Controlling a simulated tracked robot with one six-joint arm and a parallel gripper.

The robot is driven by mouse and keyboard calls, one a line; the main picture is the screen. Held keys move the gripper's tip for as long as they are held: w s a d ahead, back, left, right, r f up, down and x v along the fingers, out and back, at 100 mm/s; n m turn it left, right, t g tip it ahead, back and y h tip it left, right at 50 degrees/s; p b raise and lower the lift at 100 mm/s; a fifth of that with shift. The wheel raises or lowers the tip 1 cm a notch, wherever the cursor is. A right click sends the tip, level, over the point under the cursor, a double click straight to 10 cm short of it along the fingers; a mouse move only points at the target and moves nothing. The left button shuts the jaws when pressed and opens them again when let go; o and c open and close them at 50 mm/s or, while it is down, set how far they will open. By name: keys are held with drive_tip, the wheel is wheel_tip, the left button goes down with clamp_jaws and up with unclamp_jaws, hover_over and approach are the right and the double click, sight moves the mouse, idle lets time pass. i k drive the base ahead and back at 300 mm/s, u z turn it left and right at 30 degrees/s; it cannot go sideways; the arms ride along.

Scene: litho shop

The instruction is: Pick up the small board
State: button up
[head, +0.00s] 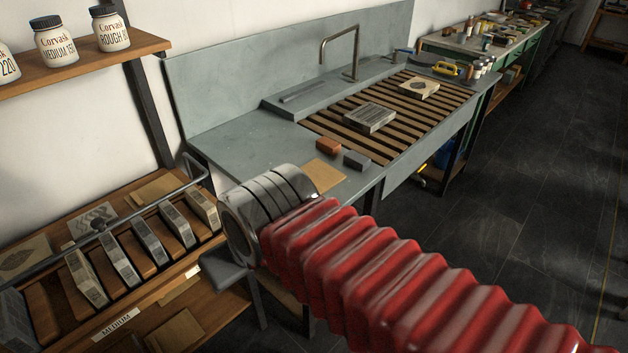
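A small flat tan board (326,175) lies on the front edge area of the grey sink bench (238,143). Its lower left part is hidden behind the metal end of my arm. My gripper (225,274) shows only as a dark grey piece below the metal wrist, in front of the bench and left of the board. The rest of the gripper is hidden by the wrist and red bellows. I cannot see its fingertips or whether it holds anything.
A red-brown block (328,145) and a dark grey block (356,160) lie just behind the board. A stone slab (369,118) rests on the wooden slats, near a tall tap (353,50). A rack of stones (145,240) stands left, below a jar shelf (90,65). Floor at right is clear.

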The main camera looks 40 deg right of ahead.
sight(324, 177)
drive_tip(key=u, duration=0.05)
drive_tip(key=i, duration=1)
drive_tip(key=z, duration=0.05)
